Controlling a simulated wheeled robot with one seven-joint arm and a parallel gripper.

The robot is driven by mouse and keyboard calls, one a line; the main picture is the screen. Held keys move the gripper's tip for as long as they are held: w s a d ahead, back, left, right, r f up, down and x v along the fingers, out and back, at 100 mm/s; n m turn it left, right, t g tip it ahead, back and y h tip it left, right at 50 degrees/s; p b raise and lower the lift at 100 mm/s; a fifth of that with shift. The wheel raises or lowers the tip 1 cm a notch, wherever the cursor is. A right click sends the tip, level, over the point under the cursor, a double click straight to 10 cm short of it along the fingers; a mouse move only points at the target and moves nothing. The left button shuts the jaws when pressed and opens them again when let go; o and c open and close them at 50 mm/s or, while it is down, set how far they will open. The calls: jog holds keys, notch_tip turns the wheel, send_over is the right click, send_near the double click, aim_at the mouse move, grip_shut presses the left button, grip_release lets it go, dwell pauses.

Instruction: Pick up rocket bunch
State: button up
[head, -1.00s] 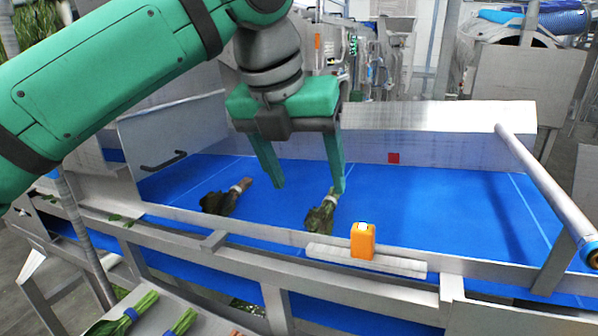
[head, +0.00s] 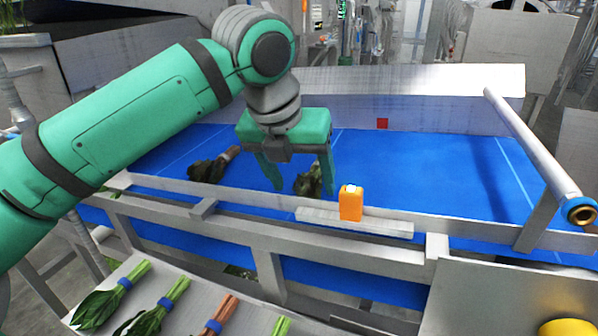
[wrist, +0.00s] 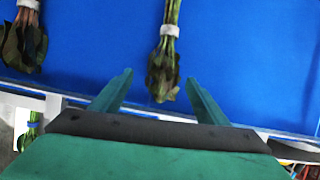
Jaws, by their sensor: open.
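Two leafy bunches with white bands lie on the blue belt (head: 430,180). The right bunch (head: 312,179) has green stems, clear in the wrist view (wrist: 163,70); its leaf end points towards my gripper. The left bunch (head: 208,168) has darker leaves and reddish-brown stems, and also shows in the wrist view (wrist: 25,42). No label shows which is rocket. My gripper (head: 303,189) is open and empty, fingers pointing down. In the wrist view the right bunch's leaf tips lie between the fingertips (wrist: 160,77). Contact cannot be told; a finger partly hides the bunch in the head view.
An orange box (head: 351,203) stands on a pale ledge (head: 390,227) along the belt's near rail, close right of my gripper. Several blue-banded bunches (head: 160,308) lie on a metal tray in front. A roller bar (head: 535,150) crosses the right side. The belt's right half is clear.

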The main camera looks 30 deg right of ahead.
jog(key=shift+s+d, duration=0.1)
jog(key=shift+d, duration=0.1)
jog(key=shift+s+d, duration=0.1)
jog(key=shift+c, duration=1.1)
jog(key=c, duration=0.9)
jog(key=shift+c, duration=0.2)
jog(key=shift+d, duration=0.1)
jog(key=shift+d, duration=0.5)
jog(key=o, duration=1.2)
jog(key=shift+c, duration=0.2)
